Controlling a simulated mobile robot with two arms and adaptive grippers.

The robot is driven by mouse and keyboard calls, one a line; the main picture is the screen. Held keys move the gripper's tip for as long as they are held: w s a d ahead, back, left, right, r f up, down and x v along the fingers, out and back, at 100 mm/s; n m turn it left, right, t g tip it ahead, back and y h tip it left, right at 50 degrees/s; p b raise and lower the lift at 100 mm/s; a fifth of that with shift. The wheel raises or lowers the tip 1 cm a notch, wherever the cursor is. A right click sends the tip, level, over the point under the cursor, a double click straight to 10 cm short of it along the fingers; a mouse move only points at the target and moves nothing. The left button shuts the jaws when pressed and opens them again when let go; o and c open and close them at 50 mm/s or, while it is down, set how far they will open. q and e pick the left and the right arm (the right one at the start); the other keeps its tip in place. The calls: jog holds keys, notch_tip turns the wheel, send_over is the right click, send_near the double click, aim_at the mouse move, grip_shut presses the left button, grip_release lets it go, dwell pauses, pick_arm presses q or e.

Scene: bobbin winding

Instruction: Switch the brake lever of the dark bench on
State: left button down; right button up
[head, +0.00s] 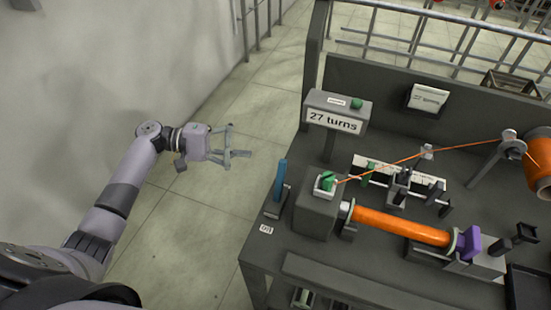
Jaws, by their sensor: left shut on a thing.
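The dark bench (256,256) fills the right half of the head view. The brake lever (281,176) looks like the blue handle on a dark base at the bench's left edge, nearly upright and leaning slightly right. A small white label (266,230) lies in front of it, too small to read. My left gripper (240,147) is left of the lever, beyond the bench's edge and apart from it. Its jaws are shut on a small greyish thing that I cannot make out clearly. My right gripper is out of view.
A sign reading "27 turns" (333,121) stands behind the lever. A dark box with a green button (327,181) is right of it. An orange-wound bobbin (401,226) and a taut orange thread lie further right. The floor left of the bench is clear.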

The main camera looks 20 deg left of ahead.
aim_at(280, 182)
pick_arm(q)
jog(key=shift+d+f, duration=0.1)
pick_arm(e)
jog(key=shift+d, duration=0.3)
pick_arm(q)
jog(key=p+x, duration=0.2)
jog(key=x, duration=0.8)
jog(key=shift+w+d+p, duration=0.1)
jog(key=shift+d+p, duration=0.05)
jog(key=shift+p, duration=0.2)
jog(key=s, duration=0.1)
jog(key=s+p, duration=0.1)
jog(key=s+r+p, duration=0.1)
jog(key=s, duration=0.1)
jog(key=shift+a+r, duration=0.1)
jog(key=shift+a, duration=0.2)
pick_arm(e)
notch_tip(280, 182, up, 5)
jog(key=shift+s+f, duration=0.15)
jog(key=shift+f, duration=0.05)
pick_arm(q)
jog(key=shift+w, duration=0.1)
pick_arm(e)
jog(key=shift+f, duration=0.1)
